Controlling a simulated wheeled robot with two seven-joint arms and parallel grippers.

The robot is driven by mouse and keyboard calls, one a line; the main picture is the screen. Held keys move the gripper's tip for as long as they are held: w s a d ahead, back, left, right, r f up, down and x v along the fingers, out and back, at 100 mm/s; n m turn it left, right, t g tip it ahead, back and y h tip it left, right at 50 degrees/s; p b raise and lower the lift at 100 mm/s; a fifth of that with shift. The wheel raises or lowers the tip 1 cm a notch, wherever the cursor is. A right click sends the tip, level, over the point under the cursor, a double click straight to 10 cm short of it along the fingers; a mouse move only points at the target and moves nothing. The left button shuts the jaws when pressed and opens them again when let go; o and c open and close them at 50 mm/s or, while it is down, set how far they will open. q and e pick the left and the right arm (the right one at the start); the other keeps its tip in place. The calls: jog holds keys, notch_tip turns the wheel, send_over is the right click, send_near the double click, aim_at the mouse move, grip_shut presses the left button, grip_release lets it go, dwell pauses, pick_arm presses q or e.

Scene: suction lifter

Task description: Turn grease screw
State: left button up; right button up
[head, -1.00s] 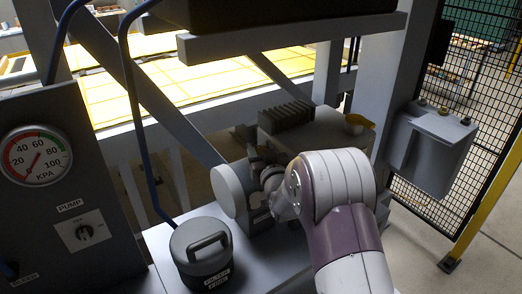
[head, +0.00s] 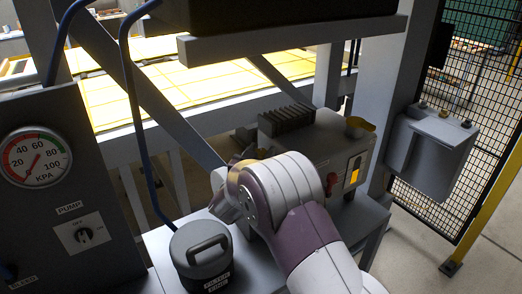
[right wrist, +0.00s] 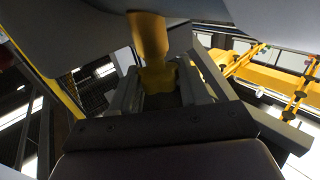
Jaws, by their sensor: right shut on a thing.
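In the right wrist view, a yellow screw-like part (right wrist: 149,40) with a round stem and a wider end comes down from a grey body above. I take it for the grease screw. My right gripper (right wrist: 160,80) has its two grey fingers on either side of the wider end and is shut on it. In the head view my right arm's white and purple wrist covers the gripper and the screw, so their contact is hidden there. My left gripper is not in view.
The grey pump unit (head: 316,140) has dark fins, a yellow cap and a sight glass. A dark filter canister (head: 202,255) stands in front. A gauge panel (head: 85,215) is at the left. A grey box (head: 430,155) hangs on the post at right. A grey beam (head: 290,35) crosses above.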

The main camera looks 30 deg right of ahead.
jog(key=m+g+h, duration=0.1)
jog(key=g, duration=0.1)
jog(key=m+g+h+p, duration=0.1)
jog(key=m, duration=0.1)
jog(key=shift+w+a+r+g+h+p, duration=0.1)
jog(key=shift+g+h+p, duration=0.2)
jog(key=shift+g, duration=0.1)
jog(key=m+g+h+p, duration=0.1)
jog(key=m+g, duration=0.1)
jog(key=g, duration=0.1)
jog(key=shift+m+g, duration=0.3)
jog(key=shift+g, duration=0.1)
jog(key=m+g, duration=0.1)
jog(key=g, duration=0.1)
jog(key=m+g+h, duration=0.1)
jog(key=m+g, duration=0.1)
jog(key=g, duration=0.1)
jog(key=shift+w+f, duration=0.1)
jog(key=shift+f, duration=0.1)
jog(key=shift+m+g+y, duration=0.3)
jog(key=shift+m+g, duration=1.1)
jog(key=shift+g, duration=0.6)
jog(key=shift+r+m+g, duration=0.1)
jog(key=shift+m+g, duration=0.2)
jog(key=shift+g, duration=0.2)
jog(key=o, duration=1)
jog(key=shift+c, duration=0.2)
